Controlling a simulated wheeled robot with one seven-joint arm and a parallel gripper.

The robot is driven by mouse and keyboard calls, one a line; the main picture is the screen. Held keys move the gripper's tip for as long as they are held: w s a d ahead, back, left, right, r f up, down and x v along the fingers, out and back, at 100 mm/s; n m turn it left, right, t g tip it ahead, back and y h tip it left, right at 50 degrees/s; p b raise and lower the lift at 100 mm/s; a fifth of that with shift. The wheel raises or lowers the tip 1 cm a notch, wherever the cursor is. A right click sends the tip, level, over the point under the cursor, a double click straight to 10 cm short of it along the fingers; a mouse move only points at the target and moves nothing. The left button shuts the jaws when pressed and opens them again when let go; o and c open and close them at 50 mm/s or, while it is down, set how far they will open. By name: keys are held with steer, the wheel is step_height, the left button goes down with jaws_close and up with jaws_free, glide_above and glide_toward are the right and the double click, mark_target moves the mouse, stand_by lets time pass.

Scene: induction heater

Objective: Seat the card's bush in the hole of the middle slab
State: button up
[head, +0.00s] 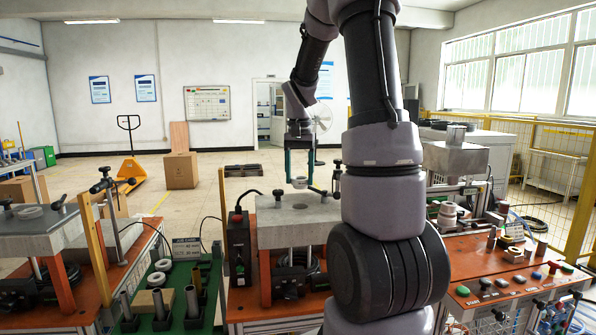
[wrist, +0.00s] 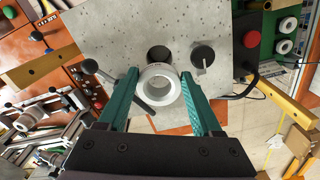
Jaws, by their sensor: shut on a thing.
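My gripper (head: 300,172) hangs over the middle slab (head: 270,222). It is shut on a white ring-shaped bush (head: 300,183), held between the two green fingers. In the wrist view the bush (wrist: 160,99) sits between the fingertips, its bore facing the camera. The dark round hole (wrist: 159,55) in the grey slab (wrist: 120,30) shows just beyond the bush, partly covered by it. In the head view the bush appears above the slab, apart from it. The job card (head: 186,248) stands on the green board; its print is too small to read fully.
Dark clamps with round knobs (wrist: 202,56) stand on the slab either side of the hole. A black box with a red button (head: 238,240) stands left of the slab. Spare rings and metal cylinders (head: 192,300) stand on the green board. Another slab (head: 35,225) is at left.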

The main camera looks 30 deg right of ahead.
mark_target(299, 186)
steer(key=shift+f, duration=2.6)
steer(key=shift+s, duration=0.15)
steer(key=shift+s+a, duration=0.25)
steer(key=shift+f, duration=0.35)
steer(key=shift+f, duration=0.35)
